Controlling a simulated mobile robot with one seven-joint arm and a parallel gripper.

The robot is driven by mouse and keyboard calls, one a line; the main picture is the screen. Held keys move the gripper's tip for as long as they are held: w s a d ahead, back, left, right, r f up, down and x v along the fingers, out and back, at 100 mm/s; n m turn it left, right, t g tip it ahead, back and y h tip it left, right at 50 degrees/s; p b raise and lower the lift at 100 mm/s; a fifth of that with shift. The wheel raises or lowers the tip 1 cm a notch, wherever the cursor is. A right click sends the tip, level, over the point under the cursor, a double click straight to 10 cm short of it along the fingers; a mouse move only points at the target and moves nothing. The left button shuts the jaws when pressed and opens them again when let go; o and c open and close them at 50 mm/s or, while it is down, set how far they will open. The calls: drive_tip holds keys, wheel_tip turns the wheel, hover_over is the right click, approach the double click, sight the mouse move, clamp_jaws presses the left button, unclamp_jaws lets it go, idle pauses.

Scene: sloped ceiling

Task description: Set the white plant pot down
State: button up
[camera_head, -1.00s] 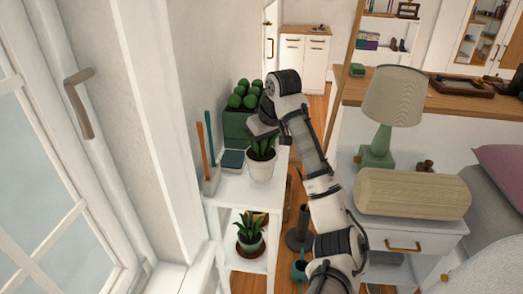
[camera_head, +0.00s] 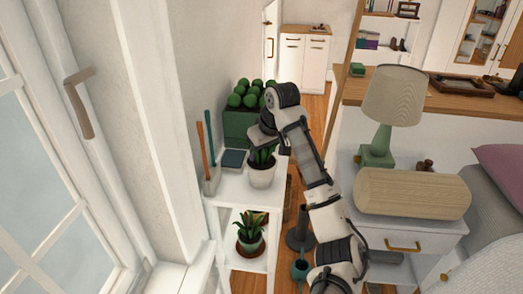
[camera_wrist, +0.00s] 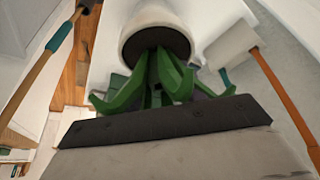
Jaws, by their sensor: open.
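The white plant pot (camera_head: 262,175), with a green leafy plant, is upright at the front right of the white shelf unit's top (camera_head: 232,188) and appears to rest on it. In the wrist view, the pot (camera_wrist: 155,18) shows at the top, with its dark soil and green leaves (camera_wrist: 155,80) towards me. My gripper (camera_head: 262,140) is just above and behind the pot, at the leaves, with its jaws open. The dark front edge of my gripper (camera_wrist: 165,120) fills the lower wrist view and overlaps the leaves; its fingertips are not clearly visible.
A green planter (camera_head: 240,128) with round green plants stands behind. A holder (camera_head: 211,180) with orange and teal-handled tools and a dark teal box (camera_head: 232,160) stand left. Another potted plant (camera_head: 250,240) is on the lower shelf. A lamp (camera_head: 385,110) stands on the right.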

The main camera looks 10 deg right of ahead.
drive_tip(key=v, duration=1.2)
